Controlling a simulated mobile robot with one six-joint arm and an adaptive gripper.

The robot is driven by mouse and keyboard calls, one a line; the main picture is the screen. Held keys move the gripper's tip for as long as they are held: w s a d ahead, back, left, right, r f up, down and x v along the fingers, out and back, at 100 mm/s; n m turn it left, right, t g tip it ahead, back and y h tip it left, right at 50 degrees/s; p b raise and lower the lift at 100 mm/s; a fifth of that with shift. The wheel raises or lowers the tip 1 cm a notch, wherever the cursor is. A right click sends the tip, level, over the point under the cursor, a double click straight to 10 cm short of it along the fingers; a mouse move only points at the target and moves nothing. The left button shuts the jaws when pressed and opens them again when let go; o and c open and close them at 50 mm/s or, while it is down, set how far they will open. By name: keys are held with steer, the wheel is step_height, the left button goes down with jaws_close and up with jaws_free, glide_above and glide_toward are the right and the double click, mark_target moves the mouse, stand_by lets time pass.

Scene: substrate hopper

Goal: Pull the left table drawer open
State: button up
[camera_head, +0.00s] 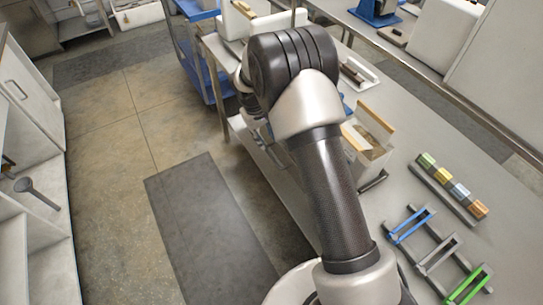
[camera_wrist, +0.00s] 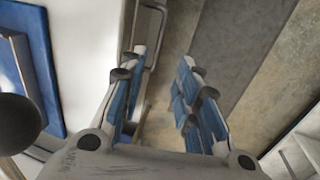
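My gripper (camera_wrist: 161,64) is open in the wrist view, its two blue-padded fingers spread apart. A thin metal handle (camera_wrist: 162,25) shows just beyond the left fingertip, close to a pale front face. It runs down toward the gap between the fingers. Its lower end is partly hidden, and I cannot tell whether a finger touches it. In the head view my arm covers most of the gripper and the table's near-side front, so the left drawer's face is hidden there and I cannot tell how far it is open.
The steel table top (camera_head: 400,180) holds an open box (camera_head: 368,135), a row of coloured blocks (camera_head: 450,178) and coloured-handled frames (camera_head: 410,227). A blue cart (camera_head: 190,60) stands past the table's far end. A dark mat (camera_head: 205,225) lies on clear floor left of the table.

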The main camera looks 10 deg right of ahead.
mark_target(272, 159)
steer(key=f+b, duration=0.1)
steer(key=f, duration=0.3)
steer(key=d+f+b, duration=0.1)
steer(key=f, duration=0.3)
steer(key=d+f+b, duration=0.1)
steer(key=f, duration=0.3)
steer(key=shift+w+d, duration=0.15)
steer(key=shift+w, duration=0.25)
steer(key=shift+c, duration=0.6)
jaws_close()
